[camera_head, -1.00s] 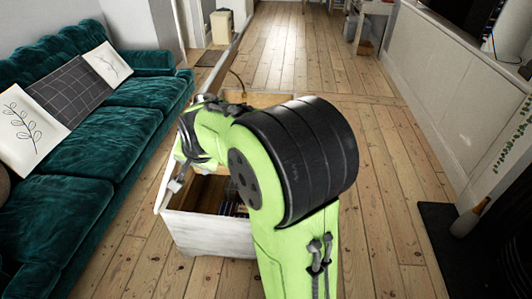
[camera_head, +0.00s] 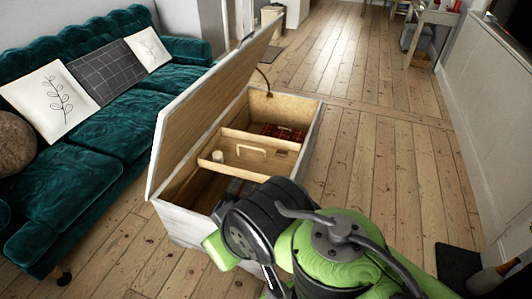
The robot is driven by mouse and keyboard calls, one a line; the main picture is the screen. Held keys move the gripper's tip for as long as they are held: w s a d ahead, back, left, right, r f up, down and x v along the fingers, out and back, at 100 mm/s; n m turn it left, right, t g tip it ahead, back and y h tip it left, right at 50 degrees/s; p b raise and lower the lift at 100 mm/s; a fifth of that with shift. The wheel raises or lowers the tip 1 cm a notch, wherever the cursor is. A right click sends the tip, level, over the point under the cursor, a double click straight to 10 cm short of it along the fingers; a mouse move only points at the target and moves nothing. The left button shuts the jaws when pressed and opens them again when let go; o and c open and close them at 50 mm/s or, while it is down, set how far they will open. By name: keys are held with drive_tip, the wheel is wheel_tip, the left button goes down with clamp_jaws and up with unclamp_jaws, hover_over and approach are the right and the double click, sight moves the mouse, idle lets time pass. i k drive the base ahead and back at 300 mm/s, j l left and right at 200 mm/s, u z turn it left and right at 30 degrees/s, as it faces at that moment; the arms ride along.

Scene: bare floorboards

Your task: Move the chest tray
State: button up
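The chest (camera_head: 178,222) is a white-sided wooden box standing on the floor in the middle of the view. Its lid (camera_head: 205,110) is open and tilted up on the sofa side. The tray (camera_head: 240,171) is a light wooden insert with a raised handle (camera_head: 251,149), lying across the inside of the chest near the upper part. A small white cylindrical object (camera_head: 217,157) is at the tray's left end. My green and black arm covers the chest's near right corner. My gripper is not visible; the arm links fill the bottom of the view.
A red plaid item (camera_head: 283,132) lies in the chest's far part. A teal sofa (camera_head: 110,137) with cushions stands close on the left. Bare floorboards (camera_head: 370,150) are clear on the right. A dark mat (camera_head: 458,268) lies at lower right.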

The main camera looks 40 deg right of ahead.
sight(248, 155)
drive_tip(key=l+u, duration=0.2)
drive_tip(key=l, duration=0.35)
drive_tip(key=l+u, duration=0.25)
drive_tip(key=l, duration=0.3)
drive_tip(key=l+u, duration=0.2)
drive_tip(key=l, duration=0.35)
drive_tip(key=k+l+u, duration=0.1)
drive_tip(key=l+u, duration=0.15)
drive_tip(key=l, duration=0.3)
drive_tip(key=k+l+u, duration=0.2)
drive_tip(key=l, duration=0.3)
drive_tip(key=l+u, duration=0.35)
drive_tip(key=l, duration=0.45)
